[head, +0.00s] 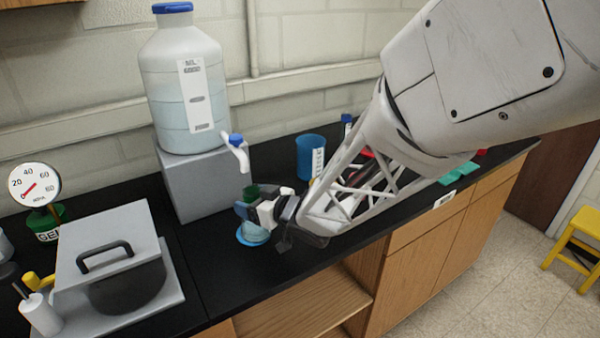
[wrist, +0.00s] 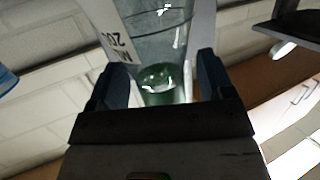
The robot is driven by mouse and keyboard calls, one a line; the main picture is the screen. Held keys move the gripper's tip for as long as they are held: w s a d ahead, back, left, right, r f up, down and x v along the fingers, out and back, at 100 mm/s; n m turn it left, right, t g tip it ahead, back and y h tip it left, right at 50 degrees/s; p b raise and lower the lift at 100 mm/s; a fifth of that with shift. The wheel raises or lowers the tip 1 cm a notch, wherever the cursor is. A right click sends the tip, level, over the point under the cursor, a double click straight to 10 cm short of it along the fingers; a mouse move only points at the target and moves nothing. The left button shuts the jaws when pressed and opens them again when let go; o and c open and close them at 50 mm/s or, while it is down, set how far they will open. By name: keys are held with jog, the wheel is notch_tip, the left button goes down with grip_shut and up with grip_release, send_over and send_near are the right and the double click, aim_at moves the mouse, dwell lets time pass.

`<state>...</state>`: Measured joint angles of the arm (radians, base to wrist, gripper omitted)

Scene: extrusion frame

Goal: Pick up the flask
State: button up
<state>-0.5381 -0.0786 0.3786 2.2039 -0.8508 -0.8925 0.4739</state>
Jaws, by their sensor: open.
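The flask (wrist: 150,30) is clear, with a white label and a green part at its near end. In the wrist view it stands between the two dark fingers of my gripper (wrist: 162,82). The fingers are apart; whether either touches it I cannot tell. In the head view my gripper (head: 254,207) is over the black counter, in front of the grey block. A pale glassy body with a blue rim (head: 254,232) shows just below the fingers and a green bit above them; this seems to be the flask, partly hidden by the gripper.
A large carboy (head: 187,95) with a spigot (head: 237,155) stands on a grey block (head: 203,188) close behind my gripper. A blue cup (head: 309,150) is to the right. A grey lidded device (head: 125,285) and a gauge (head: 33,185) are at left. Black counter (head: 215,275) is bare in front.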

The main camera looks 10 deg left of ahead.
aim_at(245, 187)
jog(key=shift+a, duration=0.2)
jog(key=shift+c, duration=0.4)
grip_shut()
dwell(0.3)
jog(key=shift+w+r, duration=0.1)
jog(key=shift+r, duration=0.2)
jog(key=shift+r, duration=1.45)
jog(key=f+v, duration=0.3)
jog(key=v, duration=1.4)
jog(key=shift+s+d+f, duration=0.2)
jog(key=shift+s+d, duration=0.05)
jog(key=shift+d, duration=0.25)
jog(key=shift+d, duration=0.15)
